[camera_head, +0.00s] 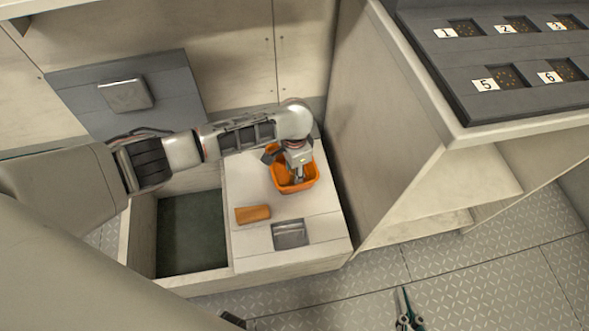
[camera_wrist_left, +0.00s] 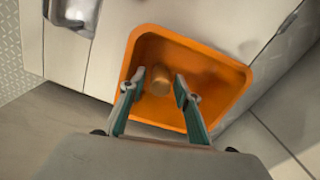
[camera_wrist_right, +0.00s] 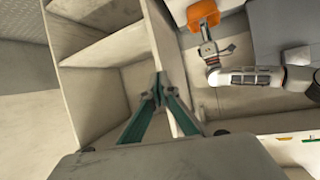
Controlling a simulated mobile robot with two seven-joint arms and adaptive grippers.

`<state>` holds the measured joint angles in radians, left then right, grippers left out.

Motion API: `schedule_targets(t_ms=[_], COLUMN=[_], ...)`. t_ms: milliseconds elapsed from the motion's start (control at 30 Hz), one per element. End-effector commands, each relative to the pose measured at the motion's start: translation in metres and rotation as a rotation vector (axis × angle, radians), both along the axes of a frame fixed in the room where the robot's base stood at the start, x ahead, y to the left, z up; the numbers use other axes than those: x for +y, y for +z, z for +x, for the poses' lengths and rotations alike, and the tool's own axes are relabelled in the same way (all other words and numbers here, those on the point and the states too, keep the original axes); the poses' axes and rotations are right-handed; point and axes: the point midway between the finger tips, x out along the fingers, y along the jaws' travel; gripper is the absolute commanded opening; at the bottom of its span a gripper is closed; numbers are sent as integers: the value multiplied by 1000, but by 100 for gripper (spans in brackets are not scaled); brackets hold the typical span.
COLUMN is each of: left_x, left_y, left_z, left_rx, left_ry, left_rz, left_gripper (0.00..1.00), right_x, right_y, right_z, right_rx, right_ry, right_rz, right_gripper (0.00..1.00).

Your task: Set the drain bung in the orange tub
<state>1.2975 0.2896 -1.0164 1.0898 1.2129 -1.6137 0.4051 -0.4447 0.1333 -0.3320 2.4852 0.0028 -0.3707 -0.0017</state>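The orange tub (camera_head: 312,181) stands on the pale locker top, and it also shows in the left wrist view (camera_wrist_left: 215,62). A small tan cylinder, which looks like the drain bung (camera_wrist_left: 161,80), is inside the tub near its floor. My left gripper (camera_head: 297,177) reaches down into the tub. In the left wrist view its fingers (camera_wrist_left: 160,79) are apart, one on each side of the bung, with gaps visible. The bung is hidden in the head view. My right gripper (camera_head: 405,308) is away at the lower right, its fingertips (camera_wrist_right: 159,88) together and empty.
An orange-brown block (camera_head: 252,214) lies on the locker top beside a metal latch (camera_head: 290,234). An open dark well (camera_head: 191,235) lies left of the tub. A shelf unit (camera_head: 385,165) rises to the right, with a numbered grey panel (camera_head: 520,90) on top.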

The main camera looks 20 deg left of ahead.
Motion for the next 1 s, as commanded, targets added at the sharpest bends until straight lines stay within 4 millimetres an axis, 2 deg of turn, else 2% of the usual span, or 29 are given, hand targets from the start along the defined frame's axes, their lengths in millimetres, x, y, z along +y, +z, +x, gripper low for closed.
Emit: schedule_targets(t_ms=[300,433,567,600,667,800,1000], left_x=[0,0,0,0,0,0,0], left_y=[1,9,37,47,62,92,118], left_z=[0,1,6,7,8,7,4], left_rx=[-1,-3,-14,-17,-20,-18,-11], left_ry=[0,0,1,1,1,0,0], left_rz=[1,2,1,0,0,0,0], left_gripper=[36,36,36,36,36,36,36], right_x=[-1,-2,-6,-9,-18,-30,-44], right_y=[-1,3,17,14,-7,-13,-23], right_z=[0,2,9,7,-6,-10,-17], right_rx=[1,-8,-35,-27,16,33,58], right_ry=[0,-1,1,4,15,22,25], right_rz=[-4,-4,-27,-46,-89,-143,-197], right_gripper=[0,0,0,0,0,0,0])
